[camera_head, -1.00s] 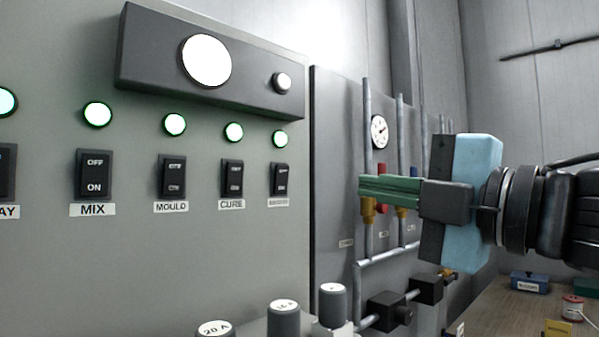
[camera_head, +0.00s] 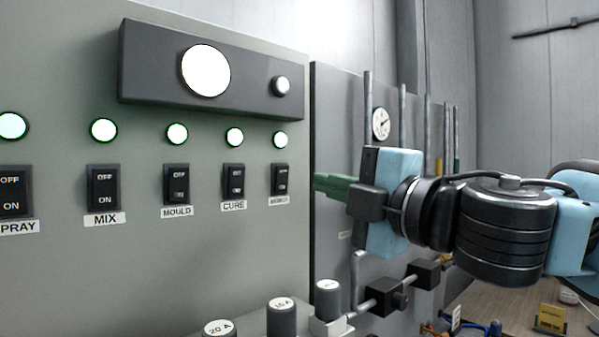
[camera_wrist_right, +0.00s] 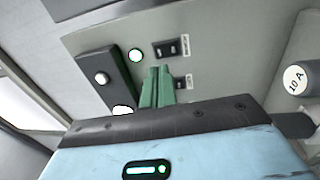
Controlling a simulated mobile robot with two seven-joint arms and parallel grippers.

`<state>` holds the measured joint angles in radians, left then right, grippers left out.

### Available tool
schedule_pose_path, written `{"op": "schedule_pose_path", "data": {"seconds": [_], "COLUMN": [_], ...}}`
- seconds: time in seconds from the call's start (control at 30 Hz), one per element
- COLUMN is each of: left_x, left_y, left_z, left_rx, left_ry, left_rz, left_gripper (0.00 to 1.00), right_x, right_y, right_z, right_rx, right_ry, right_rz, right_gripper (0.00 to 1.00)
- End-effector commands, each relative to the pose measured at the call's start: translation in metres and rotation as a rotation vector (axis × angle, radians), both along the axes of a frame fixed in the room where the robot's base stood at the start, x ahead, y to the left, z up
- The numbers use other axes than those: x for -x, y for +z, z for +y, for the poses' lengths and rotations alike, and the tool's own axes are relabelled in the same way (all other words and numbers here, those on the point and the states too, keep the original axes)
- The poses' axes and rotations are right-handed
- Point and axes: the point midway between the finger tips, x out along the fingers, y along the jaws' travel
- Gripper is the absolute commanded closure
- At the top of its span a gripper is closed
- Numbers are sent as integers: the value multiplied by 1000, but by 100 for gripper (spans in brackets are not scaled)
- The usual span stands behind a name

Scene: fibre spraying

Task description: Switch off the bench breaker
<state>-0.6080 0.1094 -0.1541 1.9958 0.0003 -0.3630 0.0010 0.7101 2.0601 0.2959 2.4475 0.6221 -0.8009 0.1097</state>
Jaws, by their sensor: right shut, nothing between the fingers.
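A grey panel (camera_head: 60,90) carries a row of black rocker switches marked OFF above ON, each under a lit green lamp. Labels read SPRAY, MIX, MOULD and CURE; the label of the rightmost switch (camera_head: 280,179) is too small to read surely. My right gripper (camera_head: 318,183) has green fingers, shut and empty, just right of that switch near the panel's right edge. In the right wrist view the fingers (camera_wrist_right: 158,72) point at the panel, between a lit lamp (camera_wrist_right: 135,55) and a switch (camera_wrist_right: 183,82), with another switch (camera_wrist_right: 171,48) beyond. Contact cannot be told. My left gripper is not in view.
A dark box with a large white light (camera_head: 206,71) juts out above the switches. Capped cylinders (camera_head: 282,317) stand below the panel. Pipes (camera_head: 402,110) and a gauge (camera_head: 381,123) are behind my right arm. A bench (camera_head: 510,300) with small items is at lower right.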

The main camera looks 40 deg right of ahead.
Motion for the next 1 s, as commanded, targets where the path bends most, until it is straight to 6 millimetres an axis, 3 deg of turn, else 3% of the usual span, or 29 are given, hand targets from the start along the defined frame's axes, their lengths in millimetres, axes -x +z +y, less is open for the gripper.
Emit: {"op": "schedule_pose_path", "data": {"seconds": [0.5, 1.0], "left_x": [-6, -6], "left_y": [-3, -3], "left_z": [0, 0], "left_rx": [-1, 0], "left_ry": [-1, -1], "left_rz": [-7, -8], "left_gripper": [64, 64], "right_x": [-57, -66], "right_y": [7, 9], "right_z": [5, 5], "right_rx": [1, 1], "right_ry": [0, 0], "right_rz": [2, 0], "right_gripper": [100, 100]}}
